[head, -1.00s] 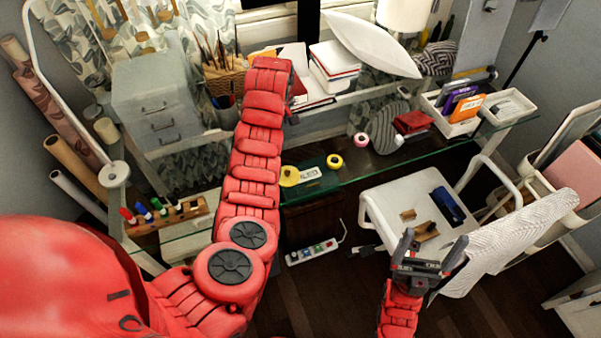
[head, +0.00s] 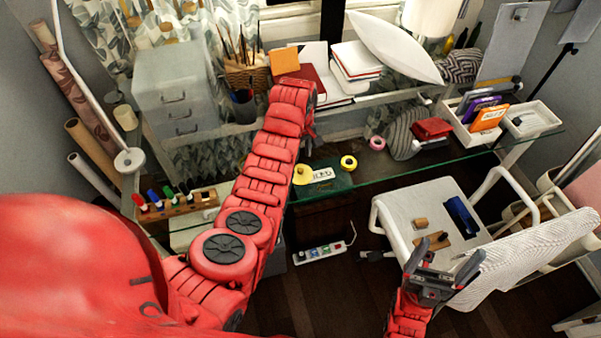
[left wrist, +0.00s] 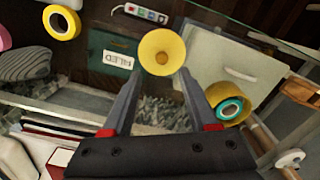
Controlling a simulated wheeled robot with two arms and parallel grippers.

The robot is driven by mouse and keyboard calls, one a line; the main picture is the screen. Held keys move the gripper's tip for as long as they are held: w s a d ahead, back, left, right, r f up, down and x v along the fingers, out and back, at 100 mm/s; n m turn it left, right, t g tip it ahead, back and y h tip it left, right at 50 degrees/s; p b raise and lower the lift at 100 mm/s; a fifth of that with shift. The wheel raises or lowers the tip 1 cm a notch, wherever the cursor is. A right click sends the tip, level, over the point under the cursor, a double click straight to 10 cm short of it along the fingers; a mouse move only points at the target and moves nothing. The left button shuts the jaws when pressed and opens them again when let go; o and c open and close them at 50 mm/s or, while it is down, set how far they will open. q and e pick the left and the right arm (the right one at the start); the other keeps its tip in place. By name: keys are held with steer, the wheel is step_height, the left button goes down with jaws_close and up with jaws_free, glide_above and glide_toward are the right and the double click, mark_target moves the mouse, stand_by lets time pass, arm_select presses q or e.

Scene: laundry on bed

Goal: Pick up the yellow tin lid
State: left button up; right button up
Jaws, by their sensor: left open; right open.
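The yellow tin lid (head: 302,176) is a round yellow disc with a small knob-like centre. In the head view it is by the dark green labelled box (head: 325,184), partly behind my left arm. In the left wrist view the lid (left wrist: 162,52) shows just beyond and between the fingertips of my left gripper (left wrist: 160,82), which is open and empty. I cannot tell the exact gap to the lid. In the head view my left gripper is mostly hidden behind its arm. My right gripper (head: 442,262) is open and empty, in front of the white chair.
A yellow tape roll (head: 348,162) and a pink one (head: 377,143) are close by on the glass desk (head: 440,150). A pen rack (head: 180,205) stands at left. A white chair (head: 400,200) holds small items. A power strip (head: 320,253) lies on the floor.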

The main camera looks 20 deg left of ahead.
mark_target(300, 170)
arm_select(q)
steer(key=shift+s+d+f+p, duration=0.1)
steer(key=shift+s+f+p, duration=0.1)
steer(key=shift+f+p, duration=0.6)
steer(key=shift+s+f+p, duration=0.2)
steer(key=shift+f+p, duration=0.35)
steer(key=shift+f, duration=0.35)
steer(key=shift+w+f, duration=0.1)
steer(key=shift+f, duration=1.1)
jaws_close()
